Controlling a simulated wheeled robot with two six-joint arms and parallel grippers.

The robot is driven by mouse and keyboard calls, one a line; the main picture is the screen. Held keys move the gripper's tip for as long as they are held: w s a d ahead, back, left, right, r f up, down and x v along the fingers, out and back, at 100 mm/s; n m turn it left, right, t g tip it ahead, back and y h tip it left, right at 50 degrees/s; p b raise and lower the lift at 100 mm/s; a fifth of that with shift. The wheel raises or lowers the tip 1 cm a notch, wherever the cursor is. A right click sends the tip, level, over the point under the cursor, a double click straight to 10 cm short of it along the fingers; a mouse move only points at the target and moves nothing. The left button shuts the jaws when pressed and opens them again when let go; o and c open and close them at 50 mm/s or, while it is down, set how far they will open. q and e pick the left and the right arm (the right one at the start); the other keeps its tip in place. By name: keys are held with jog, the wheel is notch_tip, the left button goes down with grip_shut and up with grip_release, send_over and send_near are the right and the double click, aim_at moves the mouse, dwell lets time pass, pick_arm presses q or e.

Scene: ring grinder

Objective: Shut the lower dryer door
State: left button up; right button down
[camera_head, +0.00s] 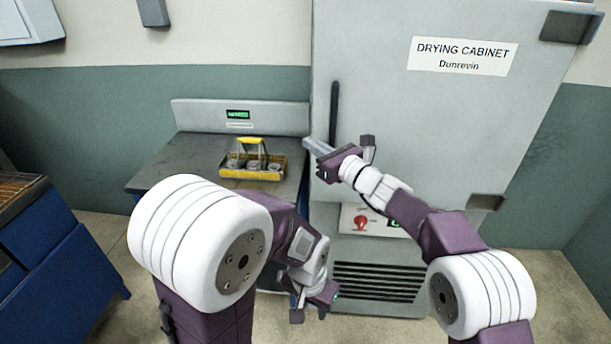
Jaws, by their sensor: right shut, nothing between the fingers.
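The drying cabinet (380,283) stands at the centre right. Its large pale grey door (445,120) fills the upper right, with a label, a dark vertical handle (334,110) near its left edge and dark hinges at the right. The door looks shut or almost shut; I cannot tell if it is flush. No separate lower door can be made out. My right gripper (316,146) is shut and empty, in front of the door's left edge just below the handle; contact cannot be told. My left gripper (318,304) hangs low before the cabinet's base; its fingers are unclear.
A control panel with a red knob (361,222) sits below the door, partly behind my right arm, above a vent grille (380,281). To the left, a bench (165,170) holds a yellow carrier (253,172) with several grey items. A blue cabinet (62,262) stands far left.

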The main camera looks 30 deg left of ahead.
jog(key=s+d+b, duration=0.3)
jog(key=s, duration=0.5)
jog(key=shift+f+b, duration=0.3)
jog(key=shift+b, duration=0.1)
